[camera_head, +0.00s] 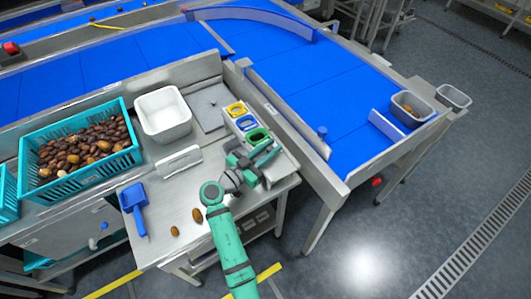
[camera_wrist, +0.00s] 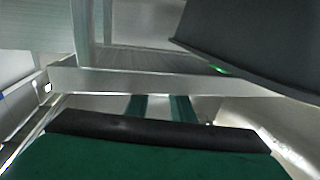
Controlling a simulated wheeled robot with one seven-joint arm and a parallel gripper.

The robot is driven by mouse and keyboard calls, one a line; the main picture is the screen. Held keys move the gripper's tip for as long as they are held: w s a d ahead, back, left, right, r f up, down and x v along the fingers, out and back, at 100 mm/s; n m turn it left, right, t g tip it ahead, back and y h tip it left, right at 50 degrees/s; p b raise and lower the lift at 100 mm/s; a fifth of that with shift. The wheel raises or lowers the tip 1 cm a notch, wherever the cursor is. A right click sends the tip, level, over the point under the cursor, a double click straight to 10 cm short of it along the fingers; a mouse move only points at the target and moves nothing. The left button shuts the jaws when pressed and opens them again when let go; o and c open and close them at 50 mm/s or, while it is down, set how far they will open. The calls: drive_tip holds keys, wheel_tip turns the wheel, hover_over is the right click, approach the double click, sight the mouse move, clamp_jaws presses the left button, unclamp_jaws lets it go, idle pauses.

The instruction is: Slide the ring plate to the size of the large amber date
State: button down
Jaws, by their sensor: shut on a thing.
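The ring plate (camera_head: 247,124) lies on a pale block at the right end of the steel bench. It shows a yellow, a blue and a green ring in a row. My gripper (camera_head: 258,157) is at its near end, by the green ring, and is shut on it; the arm hides the exact contact. Two loose dates lie on the bench left of my arm: a larger amber-brown date (camera_head: 197,215) and a smaller one (camera_head: 174,231). The wrist view is close and dim, with a pale bar (camera_wrist: 140,80) across it; I cannot tell the ring plate there.
A teal crate (camera_head: 75,178) of dates and a white bin (camera_head: 163,114) stand left. A blue scoop (camera_head: 134,208) and a small white stand (camera_head: 179,161) are on the bench. A blue conveyor (camera_head: 320,85) runs behind, with a grey tub (camera_head: 412,108) at its right end.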

drive_tip(key=shift+w+a, duration=0.15)
drive_tip(key=shift+a, duration=0.15)
drive_tip(key=c, duration=1.5)
unclamp_jaws()
drive_tip(key=shift+c, duration=0.2)
drive_tip(key=shift+d, duration=0.1)
drive_tip(key=v, duration=1)
drive_tip(key=shift+s+a, duration=0.25)
drive_tip(key=shift+a, duration=0.05)
drive_tip(key=shift+w, duration=0.1)
